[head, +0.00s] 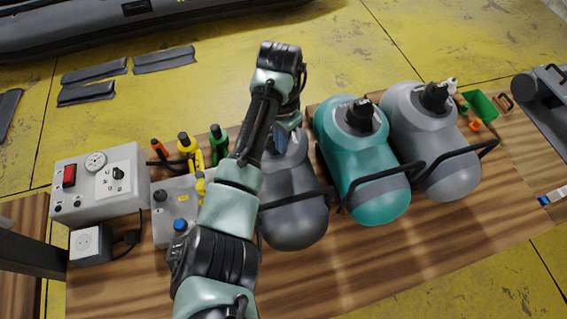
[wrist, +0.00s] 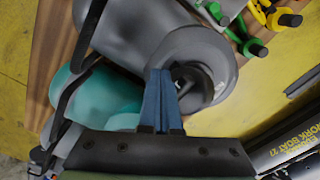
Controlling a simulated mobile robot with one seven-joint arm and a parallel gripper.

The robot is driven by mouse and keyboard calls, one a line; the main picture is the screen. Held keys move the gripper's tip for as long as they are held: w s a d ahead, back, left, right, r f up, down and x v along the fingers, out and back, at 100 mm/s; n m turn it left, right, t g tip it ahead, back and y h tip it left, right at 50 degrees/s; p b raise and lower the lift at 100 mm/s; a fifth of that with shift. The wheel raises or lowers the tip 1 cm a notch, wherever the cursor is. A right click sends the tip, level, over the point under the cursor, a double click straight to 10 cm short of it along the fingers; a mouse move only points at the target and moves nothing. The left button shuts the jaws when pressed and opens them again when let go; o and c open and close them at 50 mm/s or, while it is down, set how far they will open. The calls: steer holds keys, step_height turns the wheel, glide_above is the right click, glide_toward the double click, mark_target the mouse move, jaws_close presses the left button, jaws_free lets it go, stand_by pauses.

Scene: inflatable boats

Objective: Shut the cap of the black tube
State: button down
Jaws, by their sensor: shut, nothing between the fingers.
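The black tube (head: 294,218), dark grey in the picture, lies leftmost of three rounded tubes on the wooden table. My arm crosses in front of its far end, hiding its cap in the head view. In the wrist view its round grey collar (wrist: 178,48) surrounds a dark valve fitting (wrist: 195,84). My gripper (wrist: 160,73) has its blue fingers together and empty, overlapping the collar beside the fitting. I cannot tell whether they touch it, or how the cap sits. My gripper (head: 288,125) shows partly in the head view, above the tube's far end.
The teal tube (head: 372,170) and grey tube (head: 440,150) stand to the right, with dark valve fittings and black handles. A grey control box (head: 100,185) and several coloured tools, including a green one (head: 217,145), are left. The wooden table's (head: 440,245) front right is clear.

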steer(key=shift+w+a+r+b, duration=0.2)
steer(key=shift+w+b, duration=0.2)
steer(key=shift+w, duration=0.25)
steer(key=shift+w+a+f+b, duration=0.1)
steer(key=shift+w+a+b, duration=0.1)
steer(key=shift+w+b, duration=0.5)
steer(key=shift+w+a+b, duration=0.1)
steer(key=shift+w+b, duration=0.15)
steer(key=shift+b, duration=0.15)
steer(key=shift+w+a+b, duration=0.25)
steer(key=shift+w+b, duration=0.55)
steer(key=shift+b, duration=0.4)
steer(key=shift+w+a+f+b, duration=0.1)
steer(key=shift+w+f+b, duration=0.2)
steer(key=shift+b, duration=0.45)
steer(key=shift+w+r+b, duration=0.1)
steer(key=shift+r+b, duration=0.05)
steer(key=shift+b, duration=0.25)
steer(key=shift+a, duration=0.1)
